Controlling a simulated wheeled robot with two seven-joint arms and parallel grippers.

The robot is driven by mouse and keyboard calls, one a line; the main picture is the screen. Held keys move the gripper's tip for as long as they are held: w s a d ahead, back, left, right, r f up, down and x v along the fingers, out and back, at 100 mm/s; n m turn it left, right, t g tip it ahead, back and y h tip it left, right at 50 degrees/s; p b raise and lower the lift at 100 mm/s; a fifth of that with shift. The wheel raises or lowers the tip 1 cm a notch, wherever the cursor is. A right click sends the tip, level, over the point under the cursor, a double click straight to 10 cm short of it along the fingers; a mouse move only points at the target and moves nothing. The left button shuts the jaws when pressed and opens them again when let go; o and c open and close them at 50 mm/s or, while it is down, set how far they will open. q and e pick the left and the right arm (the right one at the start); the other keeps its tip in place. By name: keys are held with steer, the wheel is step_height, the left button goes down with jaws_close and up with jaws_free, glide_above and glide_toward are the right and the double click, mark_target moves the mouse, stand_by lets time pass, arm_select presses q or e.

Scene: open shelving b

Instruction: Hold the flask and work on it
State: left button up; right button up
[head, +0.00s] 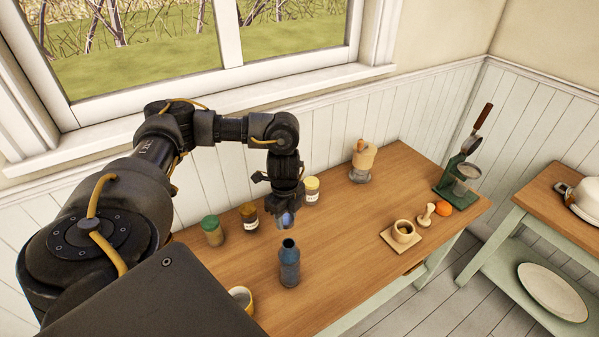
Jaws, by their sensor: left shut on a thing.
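The blue flask (289,268) stands upright on the wooden table, with its dark, uncovered mouth facing up. My left gripper (286,217) points down just above the flask, apart from its mouth. It is shut on a small blue piece, which looks like the flask's cap (286,220); the fingers partly hide it. My right gripper is not in view.
Jars with green (212,231), dark yellow (249,215) and yellow (311,190) lids stand behind the flask. A yellow-rimmed mug (241,299) is at the front left. A moka pot (362,161), a cup (403,231) and a green press (463,172) stand to the right. The table's middle is clear.

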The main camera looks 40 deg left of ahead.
arm_select(q)
steer(key=shift+f, duration=0.35)
step_height(320, 180, down, 12)
steer(key=shift+f+b, duration=0.15)
steer(key=shift+b, duration=0.2)
steer(key=shift+f+p, duration=0.3)
steer(key=shift+f, duration=2.3)
steer(key=shift+f, duration=0.15)
steer(key=o, duration=1.1)
